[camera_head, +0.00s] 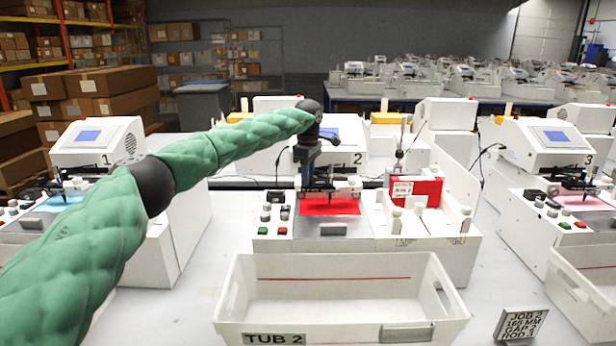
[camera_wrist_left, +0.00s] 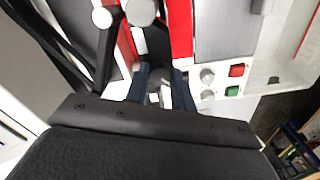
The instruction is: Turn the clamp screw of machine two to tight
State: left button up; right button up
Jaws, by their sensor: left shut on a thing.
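Machine two (camera_head: 420,262) is the white plotter at the middle, with a 2 by its screen and a red sheet (camera_head: 330,207) on its bed. My left arm reaches over its left side. My left gripper (camera_head: 307,180) points down at the left end of the dark pen carriage (camera_head: 322,188). In the left wrist view my gripper (camera_wrist_left: 162,92) has its two blue fingers close around a small grey part, which seems to be the clamp screw (camera_wrist_left: 156,88). The screw's turn position cannot be read, as the fingers mostly hide it. My right gripper is out of view.
White tub 2 (camera_head: 340,318) stands in front of machine two. A job card (camera_head: 521,325) stands to its right. Buttons and knobs (camera_head: 272,213) are left of the bed. Machine one (camera_head: 98,145) and machine three (camera_head: 545,150) flank it. Some bare table lies between machines.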

pick_arm(q)
jog(key=shift+r, duration=0.15)
jog(key=o, duration=1)
